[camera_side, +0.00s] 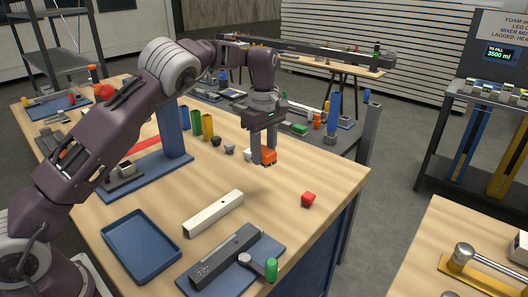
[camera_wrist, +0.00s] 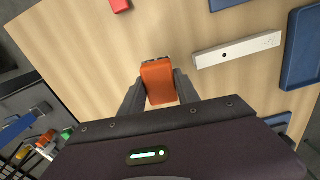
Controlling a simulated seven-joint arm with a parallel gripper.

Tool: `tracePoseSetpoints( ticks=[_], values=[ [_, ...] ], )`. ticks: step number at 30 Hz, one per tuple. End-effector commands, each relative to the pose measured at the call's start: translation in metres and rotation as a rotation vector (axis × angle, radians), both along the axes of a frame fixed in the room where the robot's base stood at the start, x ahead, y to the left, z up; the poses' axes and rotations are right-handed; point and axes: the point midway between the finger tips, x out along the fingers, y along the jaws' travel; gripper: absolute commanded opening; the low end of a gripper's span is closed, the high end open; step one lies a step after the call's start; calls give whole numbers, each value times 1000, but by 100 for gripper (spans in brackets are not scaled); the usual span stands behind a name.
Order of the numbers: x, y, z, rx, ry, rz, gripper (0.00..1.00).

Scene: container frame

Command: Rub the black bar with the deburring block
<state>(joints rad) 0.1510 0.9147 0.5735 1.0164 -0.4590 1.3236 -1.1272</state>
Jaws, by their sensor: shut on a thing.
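The orange block, which I take for the deburring block (camera_side: 267,156), is between the fingers of my gripper (camera_side: 264,150), which is shut on it. In the wrist view the orange block (camera_wrist: 159,82) sits between both fingers of my gripper (camera_wrist: 160,88). It appears to be held above the wooden table; the exact gap is hard to tell. The black bar (camera_side: 222,256) lies on a blue plate (camera_side: 262,262) at the table's front, by a clamp with a green handle (camera_side: 271,269). My gripper is well behind and apart from this bar. The black bar is not visible in the wrist view.
A white bar (camera_side: 213,212) lies between my gripper and the blue plate. A red block (camera_side: 308,199) is to the right, near the table edge. An empty blue tray (camera_side: 142,245) is at front left. Coloured bins (camera_side: 196,123) stand behind. The table around the red block is clear.

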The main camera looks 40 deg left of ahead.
Motion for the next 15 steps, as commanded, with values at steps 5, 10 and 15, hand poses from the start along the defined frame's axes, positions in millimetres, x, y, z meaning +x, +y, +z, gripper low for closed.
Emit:
tracePoseSetpoints(
  ticks=[5,10,15],
  values=[
    [-25,-13,12,-5,-1,-27,6],
    [-93,-49,28,-5,-5,-158,6],
    [-183,-86,34,-1,-6,-383,6]
  ],
)
